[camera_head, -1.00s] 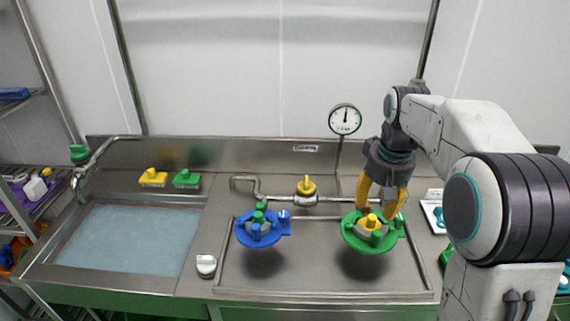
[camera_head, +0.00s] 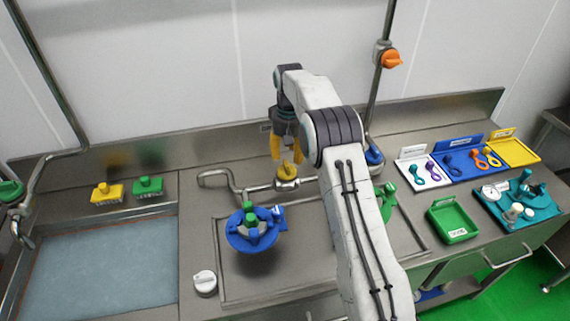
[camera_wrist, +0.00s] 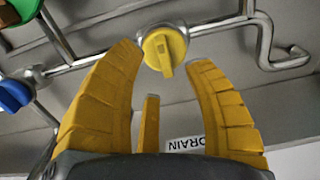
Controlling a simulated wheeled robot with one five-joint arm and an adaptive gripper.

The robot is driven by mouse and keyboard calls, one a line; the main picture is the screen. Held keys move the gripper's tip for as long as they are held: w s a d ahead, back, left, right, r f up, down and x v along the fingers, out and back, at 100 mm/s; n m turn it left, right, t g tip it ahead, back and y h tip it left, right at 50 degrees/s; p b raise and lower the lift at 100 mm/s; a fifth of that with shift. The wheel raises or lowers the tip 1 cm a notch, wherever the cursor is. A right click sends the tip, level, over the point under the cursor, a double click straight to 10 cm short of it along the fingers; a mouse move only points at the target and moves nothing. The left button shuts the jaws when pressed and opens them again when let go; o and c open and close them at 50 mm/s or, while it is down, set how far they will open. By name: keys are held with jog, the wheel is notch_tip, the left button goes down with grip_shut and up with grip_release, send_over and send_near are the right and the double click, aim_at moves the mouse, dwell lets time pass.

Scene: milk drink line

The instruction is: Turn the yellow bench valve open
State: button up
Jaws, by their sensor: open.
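The yellow bench valve (camera_head: 287,172) sits on the metal pipe at the back of the steel bench. In the wrist view the yellow valve (camera_wrist: 165,47) shows a round knob with a raised bar handle lying across the pipe. My gripper (camera_head: 286,158) is open, with its yellow fingers pointing down just above and behind the valve. In the wrist view my gripper (camera_wrist: 167,58) has its fingertips spread to either side of the knob, with nothing held. Whether a finger touches the knob cannot be told.
A blue wheel-shaped fixture (camera_head: 252,234) stands front left of the valve. A green one (camera_head: 387,202) is partly hidden by my arm. A blue valve (camera_head: 374,154) is to the right, and an orange valve (camera_head: 391,60) is on the upright pipe. Trays (camera_head: 452,236) lie at right.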

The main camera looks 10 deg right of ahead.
aim_at(287, 169)
jog(key=shift+f+p, duration=0.35)
jog(key=shift+f, duration=2.25)
grip_shut()
